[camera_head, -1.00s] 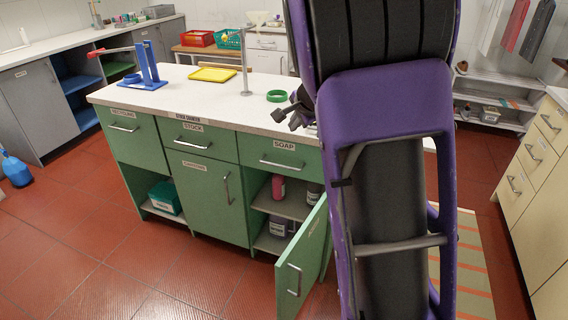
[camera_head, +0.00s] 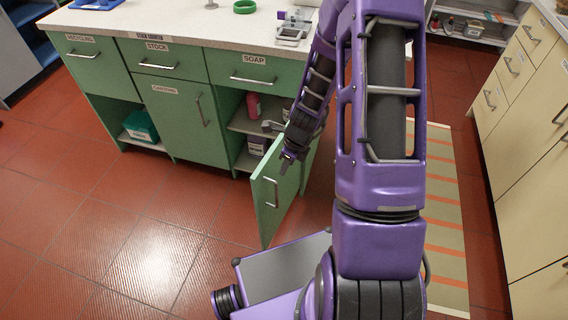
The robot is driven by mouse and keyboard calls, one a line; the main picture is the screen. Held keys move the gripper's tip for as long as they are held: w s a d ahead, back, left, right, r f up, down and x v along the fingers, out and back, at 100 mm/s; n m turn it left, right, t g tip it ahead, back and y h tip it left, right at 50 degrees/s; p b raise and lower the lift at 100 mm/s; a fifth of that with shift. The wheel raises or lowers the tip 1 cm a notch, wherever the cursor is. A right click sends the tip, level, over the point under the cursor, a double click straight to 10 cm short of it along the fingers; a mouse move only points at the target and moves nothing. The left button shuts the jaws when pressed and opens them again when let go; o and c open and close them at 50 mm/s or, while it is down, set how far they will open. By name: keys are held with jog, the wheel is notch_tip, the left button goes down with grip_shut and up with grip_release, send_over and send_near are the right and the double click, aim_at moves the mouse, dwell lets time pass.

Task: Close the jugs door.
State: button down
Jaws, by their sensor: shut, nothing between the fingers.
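The open green door (camera_head: 268,205) of the right cupboard stands out from the island, under the drawer labelled SOAP. My gripper (camera_head: 285,163) is shut and empty, pointing down by the door's top edge. I cannot tell whether it touches the door. My gripper and arm hide part of the door's top and the cupboard's right side.
The open cupboard holds a pink bottle (camera_head: 253,106) and a labelled container (camera_head: 257,146) on its shelves. The closed middle door (camera_head: 181,113) is to the left. Red floor (camera_head: 150,230) is clear in front. Cream drawers (camera_head: 512,65) stand at right.

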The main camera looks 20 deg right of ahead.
aim_at(267, 178)
jog(key=w+a+f, duration=0.1)
jog(key=f, duration=0.1)
jog(key=w+a+f, duration=0.2)
jog(key=f, duration=0.1)
jog(key=shift+w+a+f+b, duration=0.1)
jog(key=shift+w+f+b, duration=0.05)
jog(key=shift+f+b, duration=0.2)
jog(key=shift+w+a, duration=0.25)
jog(key=shift+w, duration=0.05)
